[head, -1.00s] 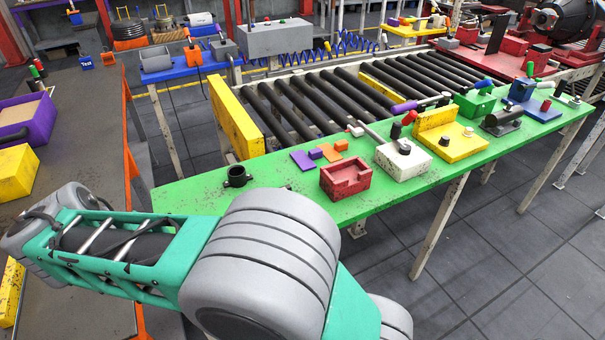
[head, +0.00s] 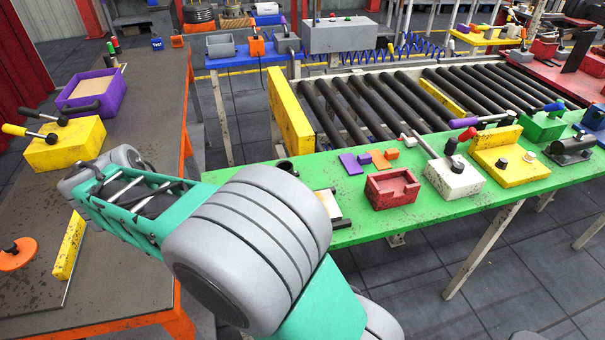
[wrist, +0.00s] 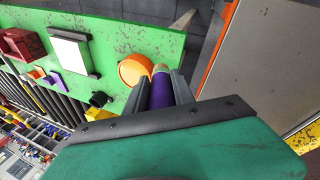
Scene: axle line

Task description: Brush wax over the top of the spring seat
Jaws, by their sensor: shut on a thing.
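My gripper (wrist: 160,82) is shut on a purple-handled tool (wrist: 160,94) with a tan end, which looks like the brush. The tan end points away from me over the green bench. An orange round thing (wrist: 133,69) lies just left of the tool's tip, near the bench edge. I cannot tell whether it is the spring seat or a wax pot, or whether the tool touches it. A small black ring-shaped part (wrist: 98,98) stands nearby on the bench; it also shows in the head view (head: 285,166). In the head view my arm hides the gripper and the tool.
Rollers (head: 390,105) lie behind. The grey table (head: 120,270) at left holds an orange knobbed disc (head: 18,254).

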